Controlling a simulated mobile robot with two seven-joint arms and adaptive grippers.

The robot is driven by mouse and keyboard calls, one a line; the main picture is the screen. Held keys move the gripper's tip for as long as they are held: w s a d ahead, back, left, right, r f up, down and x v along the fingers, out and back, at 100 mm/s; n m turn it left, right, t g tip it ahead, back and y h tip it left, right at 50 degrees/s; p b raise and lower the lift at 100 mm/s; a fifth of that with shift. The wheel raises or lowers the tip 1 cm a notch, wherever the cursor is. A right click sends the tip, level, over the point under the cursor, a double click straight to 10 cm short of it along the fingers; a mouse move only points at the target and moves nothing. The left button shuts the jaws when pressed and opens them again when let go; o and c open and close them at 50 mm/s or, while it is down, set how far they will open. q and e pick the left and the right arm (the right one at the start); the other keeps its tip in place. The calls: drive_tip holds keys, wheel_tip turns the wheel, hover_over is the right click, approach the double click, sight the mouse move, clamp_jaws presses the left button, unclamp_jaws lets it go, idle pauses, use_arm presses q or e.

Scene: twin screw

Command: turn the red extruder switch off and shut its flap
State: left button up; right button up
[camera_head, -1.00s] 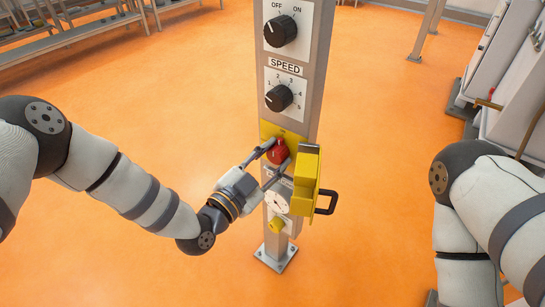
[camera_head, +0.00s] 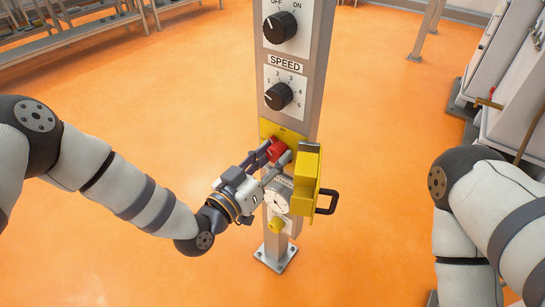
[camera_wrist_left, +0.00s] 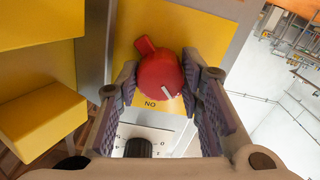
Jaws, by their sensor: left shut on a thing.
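The red switch (camera_head: 276,149) sits on a yellow plate on the post. My left gripper (camera_head: 274,156) is shut on it. In the left wrist view the red switch (camera_wrist_left: 160,75) is between the two padded fingers of the left gripper (camera_wrist_left: 163,85). Its white mark lies near an "ON" label, which reads upside down there. The yellow flap (camera_head: 306,175) stands open to the right of the switch, with a black handle (camera_head: 328,204) on its outer side. The flap also shows at the left of the wrist view (camera_wrist_left: 40,115). My right gripper is out of view.
Above the switch are a black speed knob (camera_head: 278,96) and a black on/off knob (camera_head: 280,26). Below are a round gauge (camera_head: 278,200) and a yellow knob (camera_head: 277,225). Machinery (camera_head: 515,110) stands at the right. The orange floor around the post is clear.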

use_arm(q)
drive_tip(key=n, duration=0.4)
drive_tip(key=shift+n+b, duration=0.3)
drive_tip(key=shift+b, duration=0.05)
drive_tip(key=shift+w+r+n+b, duration=0.15)
drive_tip(key=shift+n+b, duration=0.3)
drive_tip(key=shift+n, duration=1.35)
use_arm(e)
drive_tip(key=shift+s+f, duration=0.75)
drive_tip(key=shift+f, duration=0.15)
use_arm(q)
drive_tip(key=shift+a, duration=0.1)
drive_tip(key=o, duration=1.2)
drive_tip(key=shift+c, duration=0.2)
